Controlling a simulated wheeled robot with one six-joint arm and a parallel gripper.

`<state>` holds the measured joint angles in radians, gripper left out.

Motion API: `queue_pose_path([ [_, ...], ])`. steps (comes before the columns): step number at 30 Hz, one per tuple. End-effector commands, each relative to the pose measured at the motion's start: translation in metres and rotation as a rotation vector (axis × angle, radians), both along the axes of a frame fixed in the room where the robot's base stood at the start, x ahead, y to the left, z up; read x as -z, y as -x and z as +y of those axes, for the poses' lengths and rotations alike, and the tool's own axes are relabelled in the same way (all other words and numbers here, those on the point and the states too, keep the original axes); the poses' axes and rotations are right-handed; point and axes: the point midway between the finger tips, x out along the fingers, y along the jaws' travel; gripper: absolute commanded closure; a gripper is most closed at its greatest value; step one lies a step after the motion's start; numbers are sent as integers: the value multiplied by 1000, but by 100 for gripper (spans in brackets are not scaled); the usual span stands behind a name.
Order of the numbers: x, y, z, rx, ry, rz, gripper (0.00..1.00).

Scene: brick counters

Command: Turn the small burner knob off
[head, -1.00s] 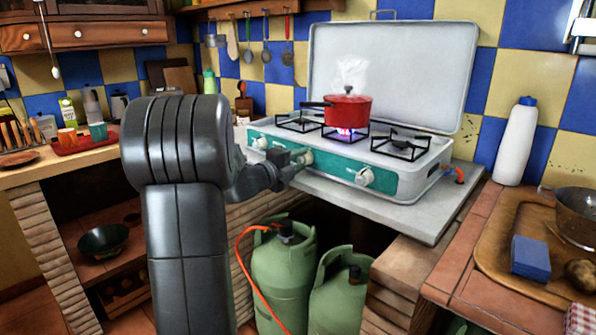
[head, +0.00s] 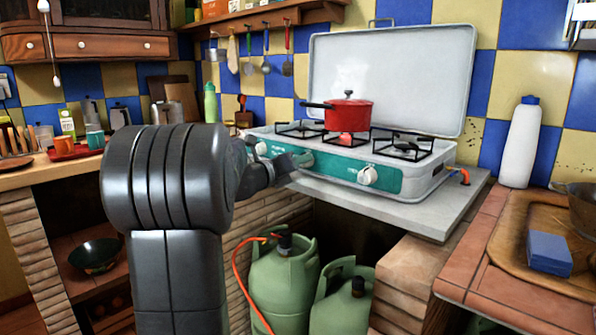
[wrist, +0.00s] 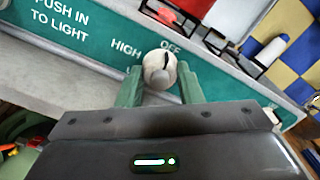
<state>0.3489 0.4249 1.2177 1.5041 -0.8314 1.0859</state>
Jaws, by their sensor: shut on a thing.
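The small burner knob (wrist: 160,68) is white and round with a dark line, on the stove's green front panel. In the wrist view it sits between the two fingertips of my gripper (wrist: 160,80), which is shut on it. The knob's dark line points up toward the word OFF; the word HIGH is to its left. In the head view my gripper (head: 286,166) is at the panel's middle knob and partly hides it.
Another white knob (head: 367,175) is to the right on the panel and one (head: 260,148) to the left. The raised lid (head: 400,70) stands behind the burners. Green gas bottles (head: 283,275) stand below the counter. A white bottle (head: 520,145) is at the right.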

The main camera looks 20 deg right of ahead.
Motion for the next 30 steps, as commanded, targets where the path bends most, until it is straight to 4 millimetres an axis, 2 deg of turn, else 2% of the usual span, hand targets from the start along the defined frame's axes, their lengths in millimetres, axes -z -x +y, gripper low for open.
queue_pose_path([
  [9, 3, 0, 0, 2, -50, -112, 90],
  [26, 3, 0, 0, 2, -61, -135, 90],
  [27, 3, 0, 0, 2, -61, -135, 59],
  [29, 2, 0, 0, 2, -60, -135, 48],
  [30, 2, 0, 0, 2, -60, -135, 45],
])
